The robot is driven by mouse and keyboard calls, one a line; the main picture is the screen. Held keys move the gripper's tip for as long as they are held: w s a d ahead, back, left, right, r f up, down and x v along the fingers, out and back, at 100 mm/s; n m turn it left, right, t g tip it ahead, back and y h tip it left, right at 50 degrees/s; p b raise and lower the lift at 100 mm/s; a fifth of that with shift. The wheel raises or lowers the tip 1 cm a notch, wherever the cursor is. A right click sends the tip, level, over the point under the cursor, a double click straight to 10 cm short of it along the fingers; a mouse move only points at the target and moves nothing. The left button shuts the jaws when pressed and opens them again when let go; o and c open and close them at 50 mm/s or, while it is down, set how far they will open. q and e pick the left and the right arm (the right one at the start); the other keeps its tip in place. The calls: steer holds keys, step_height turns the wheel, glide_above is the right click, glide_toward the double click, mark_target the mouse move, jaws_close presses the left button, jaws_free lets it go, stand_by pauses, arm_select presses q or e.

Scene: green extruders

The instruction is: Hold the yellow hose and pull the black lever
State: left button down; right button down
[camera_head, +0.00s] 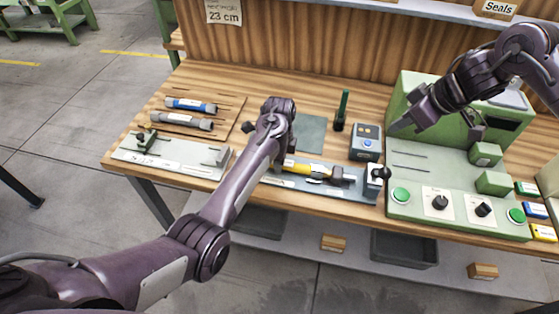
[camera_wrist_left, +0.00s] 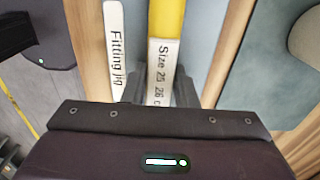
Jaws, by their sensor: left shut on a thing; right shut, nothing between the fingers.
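The yellow hose (camera_head: 303,168) lies along the grey fitting jig (camera_head: 345,190) near the table's front edge, with its right end at a dark fitting. In the left wrist view the yellow hose (camera_wrist_left: 166,18) has a white size label. My left gripper (camera_wrist_left: 160,92) is shut on the hose at that label. In the head view my left arm hides this gripper and the hose's left end. The black lever (camera_head: 381,173) has a round knob and stands at the jig's right end. My right gripper (camera_head: 398,127) is shut and empty, above and right of the lever, apart from it.
A green machine (camera_head: 450,200) with buttons and knobs stands right of the jig. A small grey box (camera_head: 366,142) and a green upright post (camera_head: 342,110) stand behind. Two grey-ended tubes (camera_head: 186,121) and a pale fixture (camera_head: 170,157) are on the left.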

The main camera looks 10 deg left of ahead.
arm_select(q)
steer(key=c, duration=1.1)
jaws_free()
step_height(320, 180, up, 12)
